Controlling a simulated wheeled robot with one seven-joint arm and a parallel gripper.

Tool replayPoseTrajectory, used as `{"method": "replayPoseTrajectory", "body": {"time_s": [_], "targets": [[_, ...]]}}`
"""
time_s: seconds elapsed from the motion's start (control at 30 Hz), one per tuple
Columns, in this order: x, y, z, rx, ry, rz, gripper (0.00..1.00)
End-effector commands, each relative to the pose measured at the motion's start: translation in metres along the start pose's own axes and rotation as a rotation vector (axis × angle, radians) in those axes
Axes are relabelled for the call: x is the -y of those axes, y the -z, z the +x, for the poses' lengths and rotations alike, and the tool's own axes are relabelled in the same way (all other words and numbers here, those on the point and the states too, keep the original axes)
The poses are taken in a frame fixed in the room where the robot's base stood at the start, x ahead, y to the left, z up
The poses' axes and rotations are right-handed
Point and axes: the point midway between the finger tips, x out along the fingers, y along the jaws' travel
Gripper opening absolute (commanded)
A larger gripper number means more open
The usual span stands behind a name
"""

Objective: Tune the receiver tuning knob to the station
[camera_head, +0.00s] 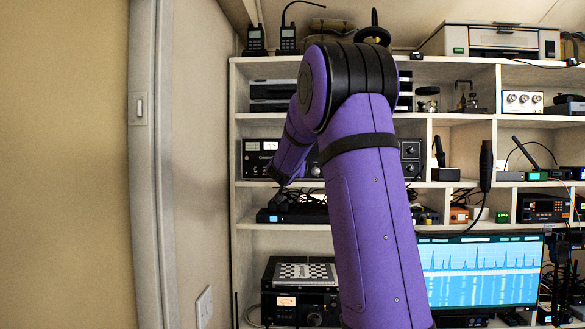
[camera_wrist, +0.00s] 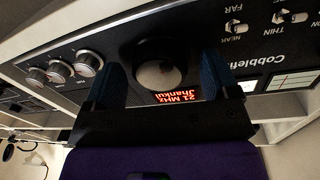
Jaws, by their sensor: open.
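The receiver shows upside down in the wrist view, with a dark front panel (camera_wrist: 215,62). Its large round black tuning knob (camera_wrist: 158,74) has a pale face and sits between the two fingers of my gripper (camera_wrist: 163,66). The fingers are open, one on each side of the knob; I cannot tell whether either touches it. A red lit display (camera_wrist: 176,97) beside the knob reads "21 MHz" and a partly hidden word. In the head view the receiver (camera_head: 258,158) stands on a middle shelf, its centre hidden by my purple arm.
Small silver knobs (camera_wrist: 60,72) and toggle switches (camera_wrist: 236,27) flank the tuning knob. White cubby shelves (camera_head: 465,68) hold more radios. A hanging microphone (camera_head: 486,165) and a lit spectrum monitor (camera_head: 480,270) are at right. A bare wall (camera_head: 205,120) is at left.

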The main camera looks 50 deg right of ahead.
Motion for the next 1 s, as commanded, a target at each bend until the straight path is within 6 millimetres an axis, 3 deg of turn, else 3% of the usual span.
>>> {"method": "replayPoseTrajectory", "body": {"time_s": [0.23, 0.4, 0.47, 0.77, 1.0], "targets": [[-0.0001, 0.0001, 0.0005, 0.0, 0.0, 0.0, 0.81], [-0.0001, 0.0001, 0.0004, 0.0, 0.0, 0.0, 0.42], [-0.0002, 0.0, 0.0003, 0.0, 0.0, 0.001, 0.32], [-0.0002, 0.0001, 0.0003, 0.003, -0.001, 0.033, 0.32], [-0.0001, 0.0002, 0.0002, 0.014, -0.002, 0.16, 0.32]]}}
